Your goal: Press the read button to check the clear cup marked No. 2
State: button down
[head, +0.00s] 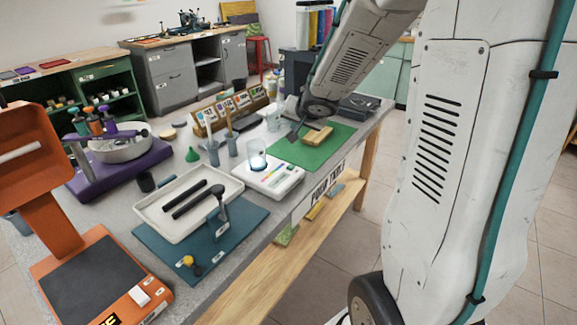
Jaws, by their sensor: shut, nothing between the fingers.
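A clear cup (257,159) with a bluish glow at its base stands on a white reader unit (268,184) at the middle of the table. The unit carries coloured strips and small marks on its top. I cannot make out the cup's number or tell which mark is the read button. My gripper (293,136) reaches down from the upper right over the green mat. Its dark fingers are shut and empty, behind and to the right of the cup and apart from it. Parts of the gripper are hidden by my arm.
A wooden block (318,135) lies on the green mat (288,153). A white tray (155,214) with black bars sits left of the reader. A teal mat (155,246) with a small lever stand lies in front. An orange machine (68,240) and purple mixer (115,172) stand at left.

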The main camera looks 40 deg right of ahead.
aim_at(292, 168)
jog(key=shift+w+a+f+m+y, duration=0.1)
jog(key=shift+w+f+y, duration=0.2)
jog(key=shift+f, duration=0.25)
jog(key=shift+w+d+f+m+y, duration=0.1)
jog(key=shift+w+f+y, duration=0.1)
jog(key=shift+f+y, duration=0.3)
jog(key=shift+w+a+f+m+y, duration=0.1)
jog(key=shift+w+f+y, duration=0.15)
jog(key=shift+f, duration=0.4)
jog(key=shift+f, duration=4.35)
jog(key=shift+f, duration=0.15)
jog(key=shift+f, duration=0.3)
jog(key=shift+f, duration=0.45)
jog(key=shift+r, duration=0.9)
